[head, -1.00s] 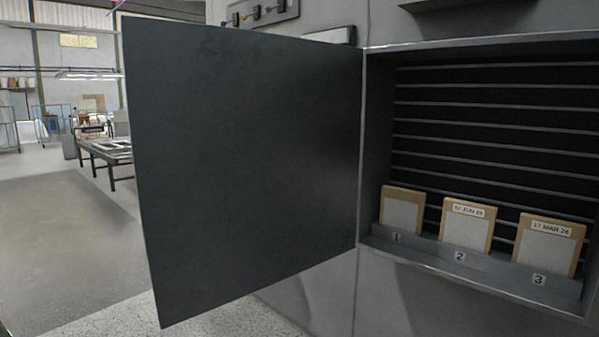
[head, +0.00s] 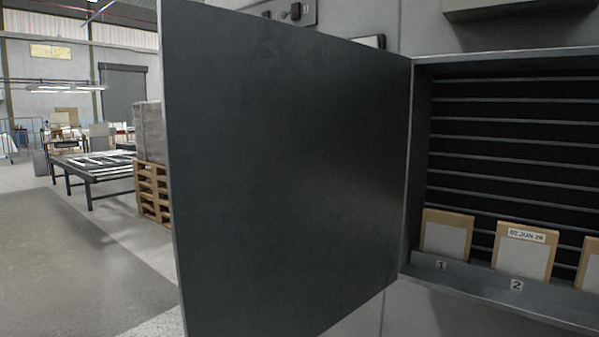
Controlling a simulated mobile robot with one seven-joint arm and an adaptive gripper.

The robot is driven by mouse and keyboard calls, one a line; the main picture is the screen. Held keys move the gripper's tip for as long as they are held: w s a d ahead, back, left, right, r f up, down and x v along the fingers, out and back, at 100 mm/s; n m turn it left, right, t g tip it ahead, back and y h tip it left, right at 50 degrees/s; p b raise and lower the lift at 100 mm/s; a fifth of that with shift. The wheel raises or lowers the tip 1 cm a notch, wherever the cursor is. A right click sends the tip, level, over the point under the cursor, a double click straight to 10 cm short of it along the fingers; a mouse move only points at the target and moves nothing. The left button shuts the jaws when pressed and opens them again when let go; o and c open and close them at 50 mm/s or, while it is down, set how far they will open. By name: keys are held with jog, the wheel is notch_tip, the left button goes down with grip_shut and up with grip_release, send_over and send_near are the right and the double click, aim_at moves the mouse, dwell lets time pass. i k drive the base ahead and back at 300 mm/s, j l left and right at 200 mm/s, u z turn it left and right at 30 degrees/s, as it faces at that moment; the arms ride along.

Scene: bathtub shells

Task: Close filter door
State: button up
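The filter door (head: 285,170) is a flat dark grey panel in the head view. It stands wide open, swung out to the left of the filter box (head: 417,160) and joined along the box's left edge. Inside the box, framed filters stand in a slotted holder (head: 470,276): filter 1 (head: 447,238), filter 2 with a date label (head: 523,256), and a third (head: 588,270) cut off by the right edge. My gripper is not in view.
A control panel with switches (head: 300,12) is on the wall behind the door's top. To the left are a wooden pallet (head: 153,193) with a grey load, and a long table (head: 92,168). The floor (head: 75,255) at left is clear.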

aim_at(286, 145)
jog(key=i+j, duration=0.15)
jog(key=j, duration=0.25)
jog(key=i+j, duration=0.15)
jog(key=j, duration=0.25)
jog(key=i+j, duration=0.15)
jog(key=j, duration=0.25)
jog(key=i+j, duration=0.15)
jog(key=j, duration=0.25)
jog(key=i+j, duration=0.2)
jog(key=j, duration=0.2)
jog(key=i+j, duration=0.15)
jog(key=j, duration=0.25)
jog(key=i+j+z, duration=0.1)
jog(key=j+z, duration=0.2)
jog(key=z, duration=0.2)
jog(key=j+z, duration=0.25)
jog(key=z, duration=0.9)
jog(key=k+j+u, duration=0.25)
jog(key=k+u, duration=0.2)
